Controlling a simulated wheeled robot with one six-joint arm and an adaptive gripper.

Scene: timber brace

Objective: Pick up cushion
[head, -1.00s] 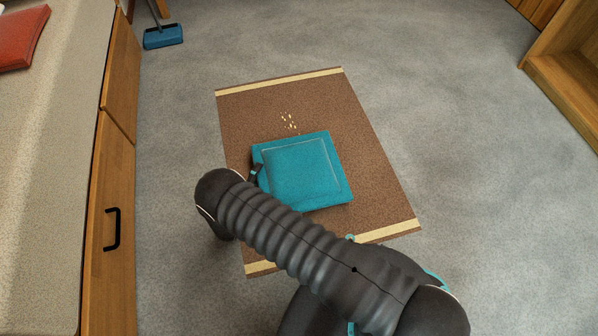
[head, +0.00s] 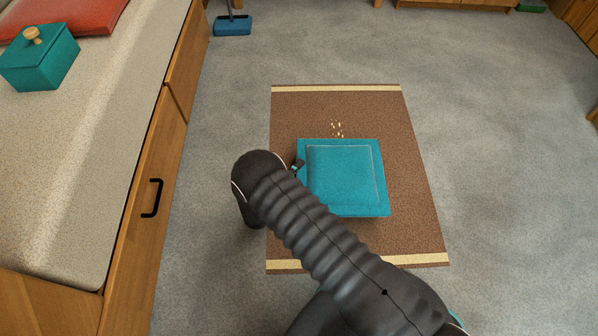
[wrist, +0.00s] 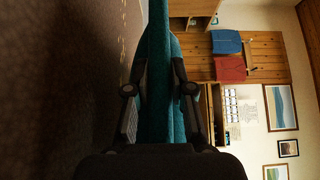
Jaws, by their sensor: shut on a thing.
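The teal square cushion (head: 343,175) shows in the head view over the brown mat, with a raised seam around its middle. My gripper (head: 297,167) is at the cushion's left edge, mostly hidden behind my dark arm. In the wrist view the cushion (wrist: 158,80) stands edge-on between the two fingers of my gripper (wrist: 159,100), which are shut on it. Whether the cushion touches the mat is hard to tell.
The brown mat (head: 415,210) with cream end stripes lies on grey carpet, with small pale crumbs (head: 337,129) beyond the cushion. At left is a counter (head: 100,160) with a teal box (head: 38,62) and a red cushion (head: 75,18). A blue dustpan (head: 232,25) stands at the back.

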